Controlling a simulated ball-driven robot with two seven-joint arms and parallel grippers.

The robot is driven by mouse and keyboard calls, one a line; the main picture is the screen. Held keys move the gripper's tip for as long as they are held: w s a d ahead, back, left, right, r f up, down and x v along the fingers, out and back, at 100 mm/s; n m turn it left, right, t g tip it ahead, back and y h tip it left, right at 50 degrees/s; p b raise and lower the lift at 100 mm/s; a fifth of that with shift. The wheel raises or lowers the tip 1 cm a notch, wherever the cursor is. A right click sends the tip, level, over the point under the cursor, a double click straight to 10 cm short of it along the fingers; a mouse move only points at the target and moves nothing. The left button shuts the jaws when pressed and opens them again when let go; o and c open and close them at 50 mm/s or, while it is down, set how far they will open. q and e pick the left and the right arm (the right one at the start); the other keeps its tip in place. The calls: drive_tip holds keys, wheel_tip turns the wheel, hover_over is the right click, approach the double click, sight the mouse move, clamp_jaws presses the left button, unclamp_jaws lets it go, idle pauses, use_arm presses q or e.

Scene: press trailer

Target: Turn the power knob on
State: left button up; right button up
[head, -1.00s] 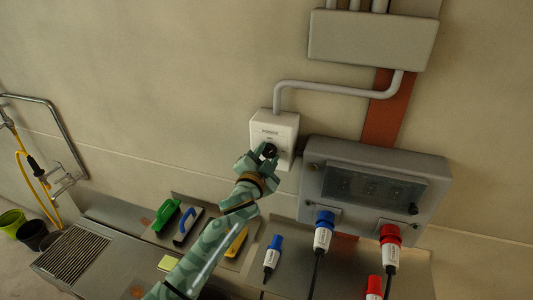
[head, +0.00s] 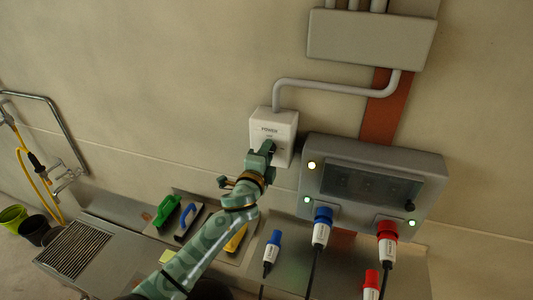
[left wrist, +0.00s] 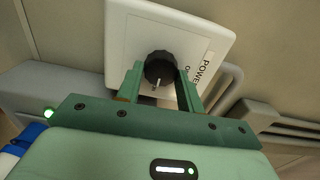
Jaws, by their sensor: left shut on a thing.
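The black power knob (left wrist: 160,68) sits on a white wall box (head: 285,124) labelled POWER, which also shows in the left wrist view (left wrist: 210,38). My left gripper (left wrist: 160,84) has its two fingers on either side of the knob and is shut on it. The knob's white pointer line shows in the left wrist view. In the head view my left gripper (head: 265,150) is at the front of the box and hides most of the knob. My right gripper is not in view.
A grey panel (head: 433,200) with several lit lamps stands right of the box, with blue (head: 323,216) and red (head: 388,230) plugs below. A grey conduit (head: 335,87) runs above. Floats with green (head: 166,210) and blue (head: 187,215) handles lie on the ledge.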

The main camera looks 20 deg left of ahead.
use_arm(q)
drive_tip(key=shift+f+m, duration=0.1)
drive_tip(key=shift+m, duration=0.2)
drive_tip(key=o, duration=1)
drive_tip(key=s, duration=1.1)
drive_tip(key=s+b, duration=0.1)
drive_tip(key=s, duration=0.4)
drive_tip(key=shift+s+a, duration=0.2)
drive_tip(key=shift+a, duration=0.05)
